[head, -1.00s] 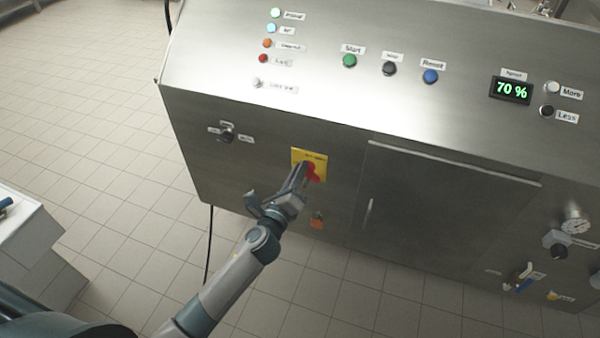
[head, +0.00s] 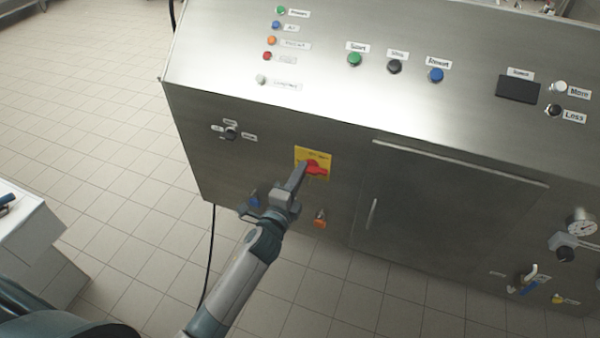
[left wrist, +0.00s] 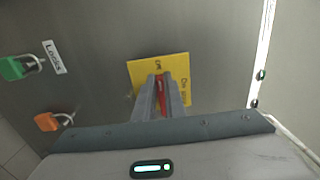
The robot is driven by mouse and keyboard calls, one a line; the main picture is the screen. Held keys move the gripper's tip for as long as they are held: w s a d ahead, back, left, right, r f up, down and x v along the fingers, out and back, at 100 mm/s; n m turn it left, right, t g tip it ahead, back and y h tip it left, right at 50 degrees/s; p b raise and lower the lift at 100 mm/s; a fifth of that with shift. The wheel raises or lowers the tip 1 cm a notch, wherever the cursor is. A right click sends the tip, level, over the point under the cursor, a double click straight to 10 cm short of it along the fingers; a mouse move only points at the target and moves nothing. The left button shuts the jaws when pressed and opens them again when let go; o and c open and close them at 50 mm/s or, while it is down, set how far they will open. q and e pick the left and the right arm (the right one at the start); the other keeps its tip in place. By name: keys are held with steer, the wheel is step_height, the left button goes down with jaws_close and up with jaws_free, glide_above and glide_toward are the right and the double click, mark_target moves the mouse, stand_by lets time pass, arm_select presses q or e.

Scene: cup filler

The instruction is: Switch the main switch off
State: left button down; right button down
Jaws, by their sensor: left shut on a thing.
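The main switch is a red rotary handle (head: 318,169) on a yellow plate (head: 325,154) on the front of the steel machine. My left gripper (head: 303,168) reaches it from below left and is shut on the handle. In the left wrist view the two fingers (left wrist: 159,82) lie on either side of the red handle (left wrist: 161,92), with the yellow plate (left wrist: 142,69) behind. The fingers hide part of the handle and some plate lettering. The speed display (head: 517,89) is dark. My right gripper is not in view.
An orange padlock (head: 320,219) and a blue one (head: 254,201) hang below the switch. A green padlock (left wrist: 14,68) shows in the left wrist view. A selector knob (head: 231,133) is to the left, a cabinet door (head: 440,205) to the right.

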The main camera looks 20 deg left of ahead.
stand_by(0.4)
arm_select(q)
steer(key=c, duration=1.8)
jaws_free()
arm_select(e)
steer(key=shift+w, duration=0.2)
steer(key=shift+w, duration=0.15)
